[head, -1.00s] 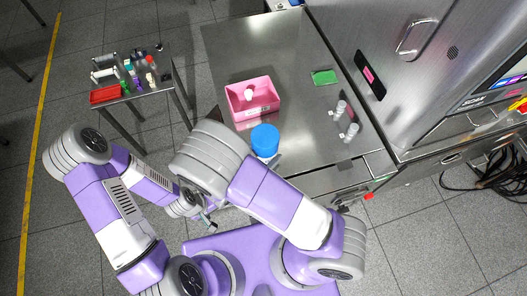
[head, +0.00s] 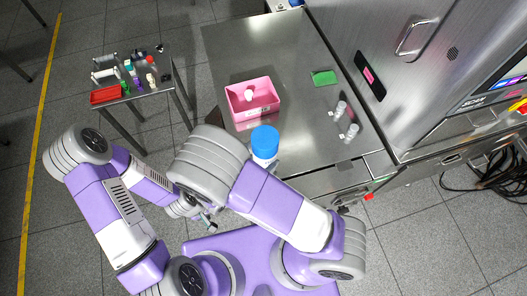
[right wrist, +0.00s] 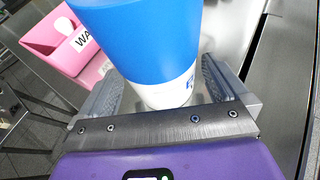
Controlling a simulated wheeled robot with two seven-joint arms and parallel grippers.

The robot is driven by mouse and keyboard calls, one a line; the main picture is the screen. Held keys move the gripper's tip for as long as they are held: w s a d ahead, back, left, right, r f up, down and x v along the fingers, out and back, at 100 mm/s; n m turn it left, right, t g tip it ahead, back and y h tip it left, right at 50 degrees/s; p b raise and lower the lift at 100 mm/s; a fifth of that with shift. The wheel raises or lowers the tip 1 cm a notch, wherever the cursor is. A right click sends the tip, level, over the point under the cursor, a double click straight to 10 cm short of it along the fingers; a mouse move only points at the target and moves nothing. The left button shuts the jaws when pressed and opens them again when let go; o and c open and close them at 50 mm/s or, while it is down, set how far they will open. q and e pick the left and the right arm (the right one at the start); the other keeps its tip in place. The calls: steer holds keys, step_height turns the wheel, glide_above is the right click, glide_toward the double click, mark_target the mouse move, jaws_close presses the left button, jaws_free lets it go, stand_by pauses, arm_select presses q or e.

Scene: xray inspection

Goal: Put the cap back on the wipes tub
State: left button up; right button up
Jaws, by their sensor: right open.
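The wipes tub (head: 263,152) stands upright on the steel table near its front edge, with a white body and the large blue cap (head: 265,138) on top. In the right wrist view the cap (right wrist: 150,35) fills the upper middle, above the white body (right wrist: 165,94) with blue print. I cannot tell whether the cap is fully seated. My right gripper (right wrist: 165,92) is open, one finger on each side of the tub. In the head view my arm mostly hides it. My left gripper (head: 208,222) is low beside my base, away from the table, too small to read.
A pink bin (head: 252,112) with a white item inside stands just behind the tub. A green block (head: 324,78) and clear bottles (head: 340,110) lie to the right, near the grey machine (head: 400,80). A small side table (head: 140,92) holds several small items and a red tray (head: 105,95).

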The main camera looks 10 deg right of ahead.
steer(key=v, duration=0.9)
steer(key=shift+s+a+r, duration=0.15)
steer(key=shift+s+a, duration=0.05)
